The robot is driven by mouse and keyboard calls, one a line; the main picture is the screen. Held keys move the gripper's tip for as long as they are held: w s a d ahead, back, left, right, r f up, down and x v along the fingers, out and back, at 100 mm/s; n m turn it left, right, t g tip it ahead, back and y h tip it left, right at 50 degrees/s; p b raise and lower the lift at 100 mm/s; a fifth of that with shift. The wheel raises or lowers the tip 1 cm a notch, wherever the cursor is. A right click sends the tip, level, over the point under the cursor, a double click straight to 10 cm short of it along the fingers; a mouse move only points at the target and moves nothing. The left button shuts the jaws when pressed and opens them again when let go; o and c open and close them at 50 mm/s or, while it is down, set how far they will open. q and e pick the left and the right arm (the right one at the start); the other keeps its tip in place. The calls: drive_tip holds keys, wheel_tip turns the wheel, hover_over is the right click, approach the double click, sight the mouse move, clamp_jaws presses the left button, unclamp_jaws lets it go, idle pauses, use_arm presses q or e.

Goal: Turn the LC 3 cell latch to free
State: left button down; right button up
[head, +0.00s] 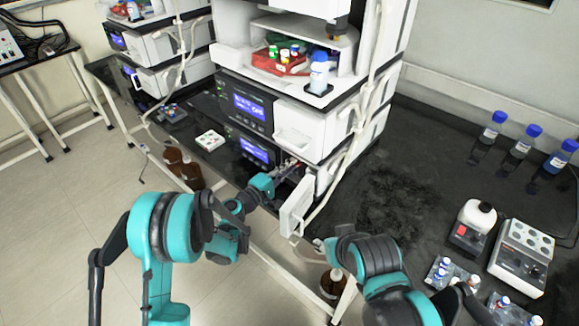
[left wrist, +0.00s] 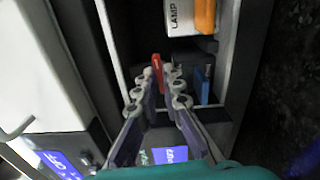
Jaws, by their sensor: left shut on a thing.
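The cell latch appears as a small red lever (left wrist: 157,68) inside the open lower bay of the nearest instrument stack, in the left wrist view. My left gripper (left wrist: 161,80) reaches into this bay, with its fingertips on either side of the red lever and shut on it. In the head view my left gripper (head: 286,172) is at the bay opening, and the lever is too small to make out there. My right gripper (head: 322,246) is low, in front of the bench near the open door; its fingers are not clear.
A white door (head: 297,206) stands open to the right of the bay. Inside the bay are a white block marked LAMP (left wrist: 180,16), an orange part (left wrist: 205,16) and a blue part (left wrist: 202,86). Brown bottles (head: 190,172) stand on the floor. The black bench at right has a clear stretch.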

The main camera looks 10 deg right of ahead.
use_arm(q)
drive_tip(key=shift+m, duration=0.6)
drive_tip(key=c, duration=1.7)
unclamp_jaws()
drive_tip(key=v, duration=0.7)
drive_tip(key=shift+s+a, duration=0.2)
